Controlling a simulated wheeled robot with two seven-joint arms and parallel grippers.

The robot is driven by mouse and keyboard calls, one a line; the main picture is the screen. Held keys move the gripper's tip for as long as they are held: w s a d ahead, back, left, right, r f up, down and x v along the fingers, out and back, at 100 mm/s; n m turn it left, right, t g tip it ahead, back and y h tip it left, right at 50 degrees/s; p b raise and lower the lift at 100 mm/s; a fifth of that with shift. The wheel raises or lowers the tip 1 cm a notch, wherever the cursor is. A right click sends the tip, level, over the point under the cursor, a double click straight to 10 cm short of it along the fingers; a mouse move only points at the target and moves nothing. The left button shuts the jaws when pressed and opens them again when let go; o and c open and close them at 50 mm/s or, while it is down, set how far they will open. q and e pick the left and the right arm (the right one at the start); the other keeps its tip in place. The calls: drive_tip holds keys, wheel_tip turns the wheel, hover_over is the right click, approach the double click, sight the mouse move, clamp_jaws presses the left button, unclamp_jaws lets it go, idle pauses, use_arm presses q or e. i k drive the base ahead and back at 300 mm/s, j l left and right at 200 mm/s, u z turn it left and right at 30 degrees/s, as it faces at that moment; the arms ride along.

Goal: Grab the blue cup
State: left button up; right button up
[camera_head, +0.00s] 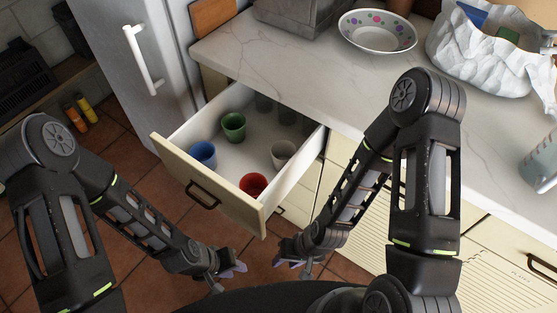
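The blue cup (203,154) stands upright in the open drawer (235,180), at its front left corner just behind the drawer front. My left gripper (236,268) is below and in front of the drawer front, apart from the cup, with nothing seen in it. My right gripper (288,263) is a little to the right of it, also in front of the drawer and low, with nothing seen in it. Both grippers are small and dark here, and the gaps between their fingers are hard to make out.
The drawer also holds a green cup (233,126), a red cup (253,184), a whitish cup (283,153) and dim glasses at the back. The counter (290,72) above bears a dotted bowl (377,31) and a white bag (480,55). A fridge (140,60) stands at left.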

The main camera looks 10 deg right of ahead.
sight(204, 152)
drive_tip(key=k+l+z, duration=0.2)
drive_tip(key=k, duration=0.45)
drive_tip(key=j+z, duration=0.1)
drive_tip(key=z, duration=1.75)
drive_tip(key=k+j, duration=0.15)
drive_tip(key=j, duration=0.25)
drive_tip(key=k+j, duration=0.2)
drive_tip(key=j, duration=0.2)
drive_tip(key=k+j, duration=0.15)
drive_tip(key=j, duration=0.2)
drive_tip(key=k+j+z, duration=0.1)
drive_tip(key=j, duration=0.3)
drive_tip(key=k, duration=0.1)
